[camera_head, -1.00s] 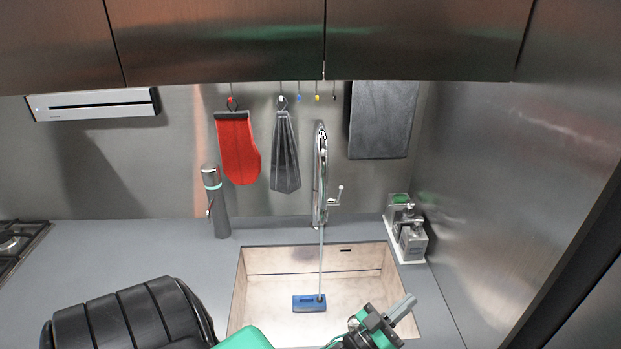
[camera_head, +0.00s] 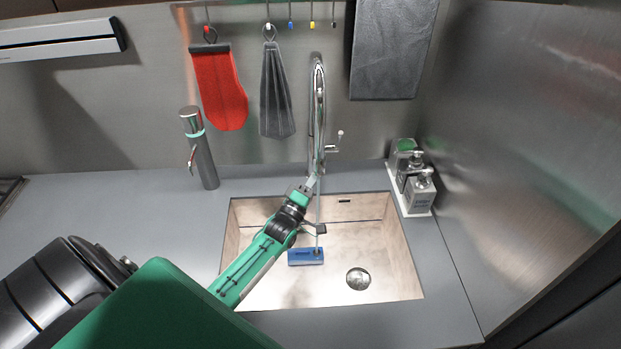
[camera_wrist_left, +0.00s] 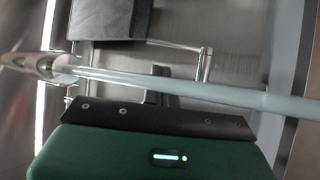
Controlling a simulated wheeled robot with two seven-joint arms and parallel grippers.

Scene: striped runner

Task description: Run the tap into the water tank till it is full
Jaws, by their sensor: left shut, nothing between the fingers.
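The chrome tap (camera_head: 318,95) stands behind the sink, its lever (camera_head: 333,149) on its right side. A thin stream (camera_head: 319,212) runs from the spout down to the blue tank (camera_head: 303,258) on the sink floor. In the left wrist view the spout (camera_wrist_left: 40,66) and the wide pale stream (camera_wrist_left: 180,88) cross the picture, with the lever (camera_wrist_left: 207,62) behind. My left gripper (camera_head: 312,183) is shut and empty, near the tap and stream above the sink; whether it touches them cannot be told. The tank's water level cannot be seen. My right gripper is out of view.
The sink (camera_head: 390,287) has an open drain (camera_head: 358,279). A tray of soap bottles (camera_head: 419,190) stands at right and a steel bottle (camera_head: 201,152) at left. A red mitt (camera_head: 220,88), grey cloth (camera_head: 276,92) and dark panel (camera_head: 388,48) hang behind.

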